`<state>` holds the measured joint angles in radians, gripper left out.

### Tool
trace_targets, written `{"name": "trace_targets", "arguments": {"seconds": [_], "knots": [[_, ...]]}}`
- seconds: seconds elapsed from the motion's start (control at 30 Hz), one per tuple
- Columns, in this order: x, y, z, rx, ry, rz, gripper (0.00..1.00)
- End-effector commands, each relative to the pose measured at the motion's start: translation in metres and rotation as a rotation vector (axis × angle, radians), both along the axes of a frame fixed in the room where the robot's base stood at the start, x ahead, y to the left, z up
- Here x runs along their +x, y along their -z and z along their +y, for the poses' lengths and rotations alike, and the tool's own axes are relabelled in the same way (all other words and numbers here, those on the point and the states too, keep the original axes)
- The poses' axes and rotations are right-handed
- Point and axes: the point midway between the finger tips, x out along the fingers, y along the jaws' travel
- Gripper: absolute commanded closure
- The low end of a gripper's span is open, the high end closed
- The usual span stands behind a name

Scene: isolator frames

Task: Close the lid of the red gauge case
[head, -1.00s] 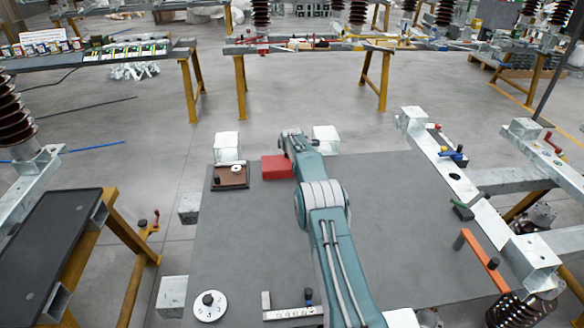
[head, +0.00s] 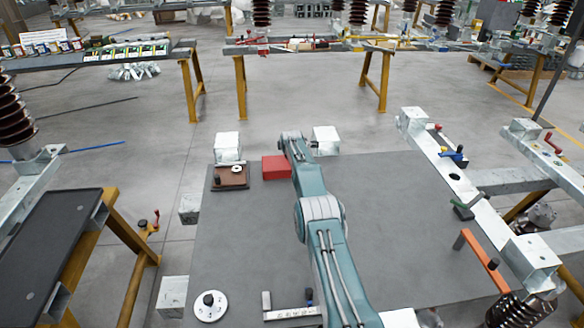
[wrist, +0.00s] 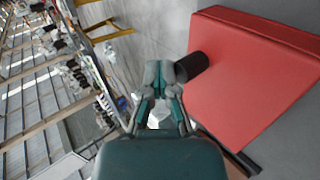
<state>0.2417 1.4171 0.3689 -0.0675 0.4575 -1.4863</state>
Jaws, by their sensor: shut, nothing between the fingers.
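The red gauge case (head: 275,168) sits at the back of the grey table, left of my arm, and looks like a low red block. In the wrist view the case (wrist: 250,85) fills the right side, with a broad flat red face and a narrower red face along its upper edge. I cannot tell the lid's exact angle. A dark cylinder (wrist: 192,67) sticks out at the case's near edge. My gripper (wrist: 165,75) is shut and empty, with its fingertips beside or against that cylinder; contact is unclear. In the head view my arm hides the fingers.
A brown board with a white round part (head: 231,174) lies left of the case. Metal blocks (head: 326,139) stand along the table's back edge. A white dial (head: 209,305) lies at front left. The grey table's (head: 400,210) middle right is clear.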

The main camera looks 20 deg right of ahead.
Motion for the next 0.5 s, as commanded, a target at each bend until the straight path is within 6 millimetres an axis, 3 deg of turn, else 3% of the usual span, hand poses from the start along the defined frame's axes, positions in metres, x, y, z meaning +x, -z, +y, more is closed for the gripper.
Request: {"name": "trace_targets", "arguments": {"seconds": [0.5], "knots": [[-0.013,-0.012,0.003,-0.001,0.001,0.003,1.0]]}}
